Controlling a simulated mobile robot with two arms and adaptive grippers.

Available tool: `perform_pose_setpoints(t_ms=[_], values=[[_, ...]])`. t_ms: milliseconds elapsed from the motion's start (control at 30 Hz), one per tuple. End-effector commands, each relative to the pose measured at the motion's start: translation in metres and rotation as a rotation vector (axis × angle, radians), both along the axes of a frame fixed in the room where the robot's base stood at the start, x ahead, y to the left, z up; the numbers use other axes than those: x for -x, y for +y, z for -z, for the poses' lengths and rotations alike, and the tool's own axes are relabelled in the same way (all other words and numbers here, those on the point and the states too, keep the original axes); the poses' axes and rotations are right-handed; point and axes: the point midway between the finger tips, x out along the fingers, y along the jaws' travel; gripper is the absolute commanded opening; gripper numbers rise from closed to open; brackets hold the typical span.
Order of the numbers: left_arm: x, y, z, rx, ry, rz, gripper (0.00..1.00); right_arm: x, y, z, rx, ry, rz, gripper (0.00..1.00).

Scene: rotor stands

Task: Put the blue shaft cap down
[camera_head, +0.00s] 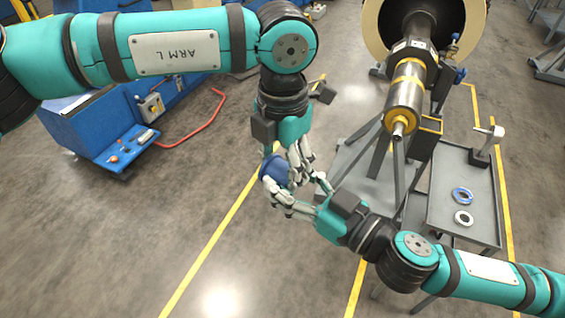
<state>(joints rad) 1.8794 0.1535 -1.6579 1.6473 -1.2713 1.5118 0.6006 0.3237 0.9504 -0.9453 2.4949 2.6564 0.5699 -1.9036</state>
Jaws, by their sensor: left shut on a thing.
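The blue shaft cap (274,171) shows in the head view near the middle, above the floor, partly hidden by fingers. My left gripper (290,171) reaches down from above and is shut on the cap. My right gripper (288,178) comes in from the lower right. Its fingers are spread apart near the cap and the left gripper's fingers. I cannot tell whether they touch the cap.
A rotor shaft (405,95) on a stand is at the upper right. A grey tray cart (440,215) beside it holds a blue ring (462,196), a pale ring (464,218) and a grey device (487,143). A blue machine (95,125) stands left. Open floor lies lower left.

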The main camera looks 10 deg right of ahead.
Motion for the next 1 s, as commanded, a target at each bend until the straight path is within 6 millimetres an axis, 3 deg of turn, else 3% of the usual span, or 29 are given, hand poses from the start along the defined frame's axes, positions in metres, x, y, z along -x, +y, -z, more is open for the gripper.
perform_pose_setpoints(t_ms=[33, 167, 433, 533, 667, 700, 867, 1000], values=[[0.001, -0.001, 0.0, 0.001, 0.001, 0.003, 0.22, 0.0, 0.0, 0.0, 0.0, 0.0, 0.0, 0.57], [0.001, -0.001, 0.0, 0.001, 0.001, 0.002, 0.21, 0.0, 0.0, 0.0, 0.0, 0.0, 0.0, 0.74], [0.0, 0.0, 0.0, 0.0, 0.0, 0.001, 0.21, -0.001, 0.0, 0.001, -0.003, 0.003, -0.001, 0.75], [0.0, 0.0, 0.0, 0.0, 0.0, 0.001, 0.21, -0.004, 0.002, 0.012, -0.031, 0.03, -0.009, 0.75], [0.0, 0.0, 0.0, 0.0, 0.0, 0.001, 0.21, -0.011, 0.01, 0.052, -0.126, 0.137, -0.046, 0.75], [0.0, 0.0, 0.0, 0.0, 0.0, 0.001, 0.21, -0.023, 0.007, 0.063, -0.138, 0.134, -0.028, 0.75], [0.0, 0.0, 0.0, 0.0, 0.0, 0.001, 0.21, -0.079, -0.024, 0.12, -0.101, 0.072, 0.103, 0.75], [0.0, 0.0, 0.0, 0.0, 0.0, 0.001, 0.21, -0.105, -0.052, 0.187, -0.027, 0.088, 0.183, 0.75]])
